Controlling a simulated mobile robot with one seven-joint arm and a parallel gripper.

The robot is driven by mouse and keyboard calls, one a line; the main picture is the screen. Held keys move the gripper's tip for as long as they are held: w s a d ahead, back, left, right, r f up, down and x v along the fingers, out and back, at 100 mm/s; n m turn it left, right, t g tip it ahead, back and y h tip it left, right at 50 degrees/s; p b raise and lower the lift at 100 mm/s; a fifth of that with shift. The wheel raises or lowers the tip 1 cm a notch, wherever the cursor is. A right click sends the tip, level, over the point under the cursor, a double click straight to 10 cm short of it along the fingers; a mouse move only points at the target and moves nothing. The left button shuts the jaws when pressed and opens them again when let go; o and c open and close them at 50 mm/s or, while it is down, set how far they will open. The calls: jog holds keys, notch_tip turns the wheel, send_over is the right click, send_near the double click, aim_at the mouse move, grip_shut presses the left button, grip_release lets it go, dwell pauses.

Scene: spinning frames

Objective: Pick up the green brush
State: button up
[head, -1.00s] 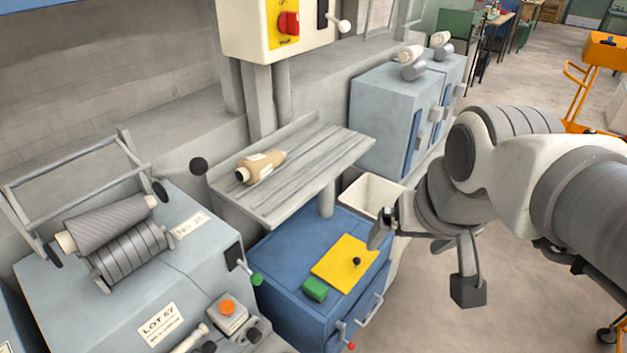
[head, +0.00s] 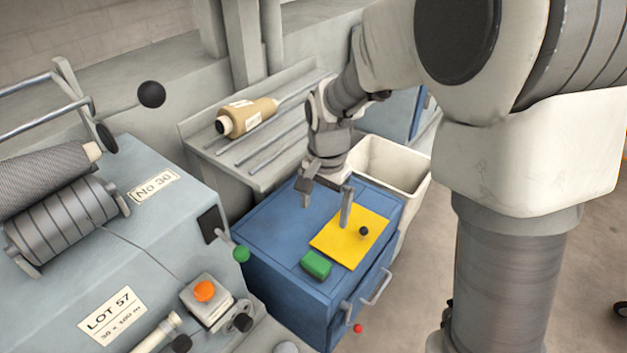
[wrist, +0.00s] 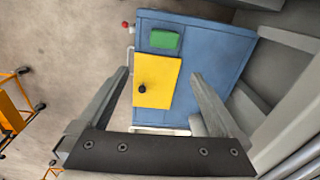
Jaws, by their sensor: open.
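The green brush (head: 316,265) looks like a small green block. It lies on top of the blue cabinet (head: 270,232), near its front edge and beside a flat yellow sheet (head: 345,243). In the wrist view the green brush (wrist: 165,39) is at the top, beyond the yellow sheet (wrist: 168,70). My gripper (head: 326,210) is open and empty, pointing down above the cabinet top, behind the brush in the head view. In the wrist view my gripper's fingertips (wrist: 160,76) stand either side of the yellow sheet, short of the brush. The brush is fully visible.
A small black ball (head: 364,231) sits on the yellow sheet. A grey shelf with a tan spool (head: 247,117) is behind. A grey machine with a green-knobbed lever (head: 241,254) stands close on the left.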

jog(key=b, duration=0.4)
send_over(316, 261)
jog(key=shift+m, duration=0.3)
notch_tip(316, 261, down, 15)
jog(key=shift+d+f, duration=0.15)
jog(key=shift+f, duration=0.05)
jog(key=shift+f+b, duration=1.45)
jog(key=shift+f, duration=1.65)
jog(key=c, duration=1)
jog(key=shift+r, duration=0.1)
jog(key=shift+r, duration=0.1)
jog(key=shift+r, duration=0.25)
notch_tip(316, 261, up, 4)
jog(key=shift+f+p, duration=0.15)
jog(key=shift+p, duration=0.9)
jog(key=s+d+r+p, duration=0.1)
jog(key=d+r, duration=0.1)
jog(key=d, duration=0.1)
jog(key=s+d+r+p, duration=0.1)
jog(key=d+r, duration=0.1)
jog(key=d, duration=0.2)
jog(key=s+d+r, duration=0.2)
jog(key=d, duration=0.1)
jog(key=shift+d+r+p, duration=0.25)
jog(key=shift+d+p, duration=0.1)
jog(key=shift+p, duration=0.05)
